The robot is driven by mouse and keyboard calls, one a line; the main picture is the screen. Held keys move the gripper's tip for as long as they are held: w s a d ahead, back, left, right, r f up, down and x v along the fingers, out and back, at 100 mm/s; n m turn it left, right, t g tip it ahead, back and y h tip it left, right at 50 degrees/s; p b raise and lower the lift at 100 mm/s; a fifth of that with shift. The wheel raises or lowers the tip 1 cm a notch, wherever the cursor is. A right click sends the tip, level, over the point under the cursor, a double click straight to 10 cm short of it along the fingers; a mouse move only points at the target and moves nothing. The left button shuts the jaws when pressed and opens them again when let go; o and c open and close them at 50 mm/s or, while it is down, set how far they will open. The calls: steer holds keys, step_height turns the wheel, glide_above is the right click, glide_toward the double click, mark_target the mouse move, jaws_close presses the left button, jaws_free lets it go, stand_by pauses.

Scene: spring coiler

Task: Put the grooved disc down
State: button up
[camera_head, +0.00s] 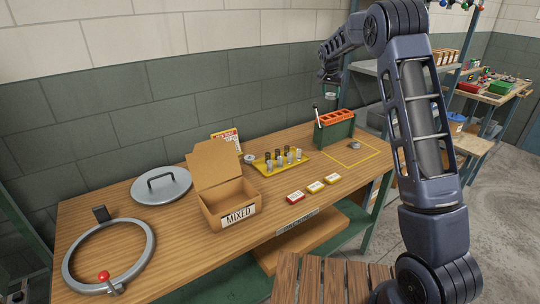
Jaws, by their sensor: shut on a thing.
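My gripper (330,80) is raised at the top of the view, in front of the wall and above the back right part of the wooden bench. It is shut on a small grey round piece, the grooved disc (331,95), which shows just below the fingers, clear of the bench top. Its groove is too small to make out, and the fingers are dark and partly hidden by the wrist. A yellow outlined square (376,154) is marked on the bench's right end, with a small grey metal part (354,145) inside it.
A green holder with an orange top (334,128) and an upright lever stands below my gripper. Left of it are a yellow tray (270,170) of small cylinders, small boxes (315,187), an open MIXED carton (226,204), a lid (161,186) and a large ring (76,286).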

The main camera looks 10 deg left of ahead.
steer(key=s+a+n+y, duration=0.1)
steer(key=s+a, duration=0.3)
steer(key=a, duration=0.5)
steer(key=s+a+n, duration=0.2)
steer(key=s+a, duration=0.2)
steer(key=a, duration=0.5)
steer(key=s+a+n+y, duration=0.1)
steer(key=s+a, duration=0.3)
steer(key=a, duration=0.5)
steer(key=shift+w+f, duration=0.15)
steer(key=shift+f, duration=6.1)
steer(key=shift+w+f, duration=0.1)
steer(key=shift+f, duration=6.15)
steer(key=shift+f, duration=0.1)
steer(key=shift+f, duration=0.3)
steer(key=shift+f, duration=0.2)
steer(key=o, duration=1.2)
steer(key=shift+c, duration=0.2)
